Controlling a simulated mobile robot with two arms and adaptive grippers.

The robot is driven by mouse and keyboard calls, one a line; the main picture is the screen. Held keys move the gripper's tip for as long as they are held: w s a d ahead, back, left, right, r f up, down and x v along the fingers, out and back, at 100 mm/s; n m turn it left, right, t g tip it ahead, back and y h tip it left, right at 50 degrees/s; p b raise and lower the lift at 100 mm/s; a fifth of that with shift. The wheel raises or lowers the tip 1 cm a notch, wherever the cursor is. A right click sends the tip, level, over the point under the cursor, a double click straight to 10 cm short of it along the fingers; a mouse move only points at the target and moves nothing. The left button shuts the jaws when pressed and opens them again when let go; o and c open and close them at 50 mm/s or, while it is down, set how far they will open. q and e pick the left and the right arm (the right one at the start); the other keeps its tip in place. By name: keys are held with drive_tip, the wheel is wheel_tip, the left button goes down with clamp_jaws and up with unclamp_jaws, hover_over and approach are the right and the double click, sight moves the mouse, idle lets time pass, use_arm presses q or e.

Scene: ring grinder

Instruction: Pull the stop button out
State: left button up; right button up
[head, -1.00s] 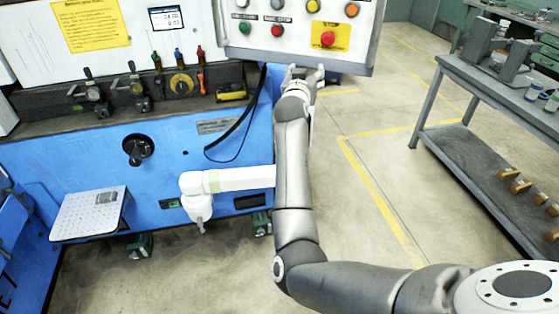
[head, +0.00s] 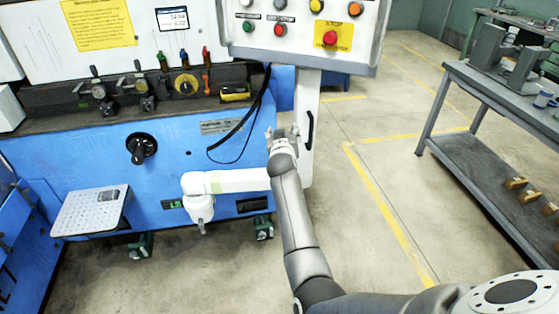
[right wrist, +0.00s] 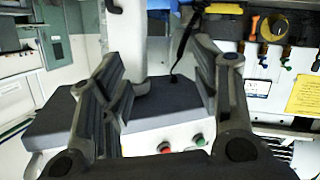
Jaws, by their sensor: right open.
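The red stop button (head: 330,38) sits on a yellow plate at the lower right of the grey control panel (head: 240,52). Nothing covers it in the head view. My right gripper (head: 282,132) is below the panel, in front of the white post, apart from the button and empty. In the right wrist view its two fingers (right wrist: 165,85) are spread wide, with the panel's dark edge (right wrist: 60,115) and several small buttons beyond them. I cannot tell there which button is the stop button. My left gripper is not in view.
The white post (head: 308,100) with a black handle holds the panel, and a white horizontal arm (head: 240,180) runs left from it. The blue machine (head: 100,165) fills the left. A grey workbench (head: 470,95) stands right. The floor between is clear.

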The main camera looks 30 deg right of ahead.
wheel_tip(320, 180, down, 8)
drive_tip(key=s+a+n+y, duration=0.1)
drive_tip(key=a, duration=0.1)
drive_tip(key=shift+s+a+r+b, duration=0.15)
drive_tip(key=shift+b, duration=0.25)
drive_tip(key=s+a+f+n+g+y, duration=0.1)
drive_tip(key=s+a+f+y, duration=0.2)
drive_tip(key=f, duration=0.6)
drive_tip(key=s+a+f+n+g, duration=0.1)
drive_tip(key=s+a+f+g, duration=0.1)
drive_tip(key=s+f, duration=0.5)
drive_tip(key=s+a+f+n+g+y, duration=0.1)
drive_tip(key=s+a+f+g, duration=0.1)
drive_tip(key=s+f, duration=0.7)
drive_tip(key=s+a+f+n+g+y, duration=0.1)
drive_tip(key=s+a+f, duration=0.1)
drive_tip(key=s+f, duration=0.65)
drive_tip(key=s+f+g, duration=0.2)
drive_tip(key=s+f, duration=0.3)
drive_tip(key=s, duration=0.7)
drive_tip(key=s+f+g+y, duration=0.1)
drive_tip(key=s+f, duration=0.5)
drive_tip(key=s, duration=0.6)
drive_tip(key=s+a+f+g, duration=0.1)
drive_tip(key=s+f+g, duration=0.2)
drive_tip(key=s, duration=1)
wheel_tip(320, 180, down, 3)
drive_tip(key=shift+f+n, duration=0.1)
drive_tip(key=shift+n, duration=0.3)
drive_tip(key=shift+s, duration=0.1)
